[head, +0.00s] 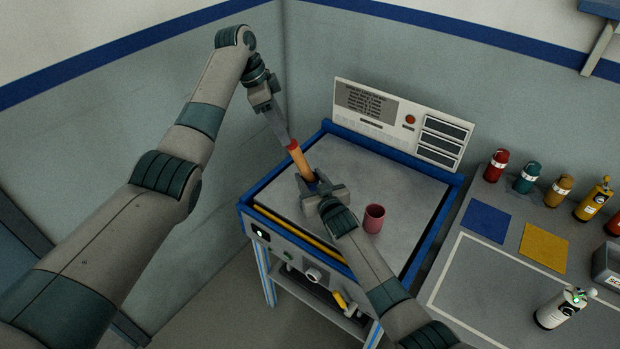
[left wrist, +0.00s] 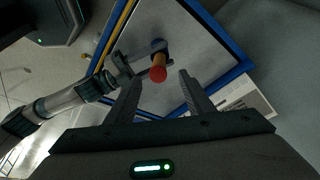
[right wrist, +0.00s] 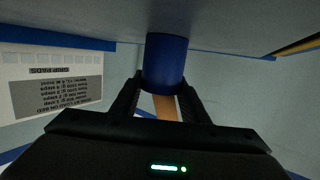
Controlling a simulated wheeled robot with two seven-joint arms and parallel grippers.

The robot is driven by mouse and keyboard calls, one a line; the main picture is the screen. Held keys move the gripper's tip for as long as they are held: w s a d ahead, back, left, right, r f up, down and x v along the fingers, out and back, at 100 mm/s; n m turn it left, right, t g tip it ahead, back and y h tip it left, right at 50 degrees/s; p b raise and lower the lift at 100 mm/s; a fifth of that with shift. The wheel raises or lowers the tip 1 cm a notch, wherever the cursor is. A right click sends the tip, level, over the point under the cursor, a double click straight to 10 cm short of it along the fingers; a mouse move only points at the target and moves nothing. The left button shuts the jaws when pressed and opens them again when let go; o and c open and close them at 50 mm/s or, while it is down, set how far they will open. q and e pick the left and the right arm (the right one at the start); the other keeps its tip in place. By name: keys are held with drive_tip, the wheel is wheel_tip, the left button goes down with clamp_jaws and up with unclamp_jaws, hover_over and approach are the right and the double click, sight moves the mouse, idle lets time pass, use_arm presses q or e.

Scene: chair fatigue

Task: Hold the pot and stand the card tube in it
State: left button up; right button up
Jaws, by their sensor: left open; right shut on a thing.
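The blue pot (right wrist: 165,62) stands on the bench top, and my right gripper (head: 322,192) is shut on it. The card tube (head: 301,160) is orange-brown with a red upper end (left wrist: 158,75). It rises from the pot's mouth, narrower than the pot; its lower end is hidden by the pot wall. My left gripper (head: 285,138) is open just above the tube's red end. In the left wrist view its two fingers lie apart on either side of the tube, with gaps visible and no grip on it.
A pink cup (head: 374,218) stands on the bench top (head: 400,180) right of my right gripper. A control panel (head: 400,120) rises at the bench's back edge. The counter at right carries several bottles, blue and yellow mats (head: 544,247) and a white canister (head: 560,308).

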idle(0.4)
drive_tip(key=o, duration=1.2)
drive_tip(key=shift+c, duration=0.2)
drive_tip(key=shift+v, duration=6)
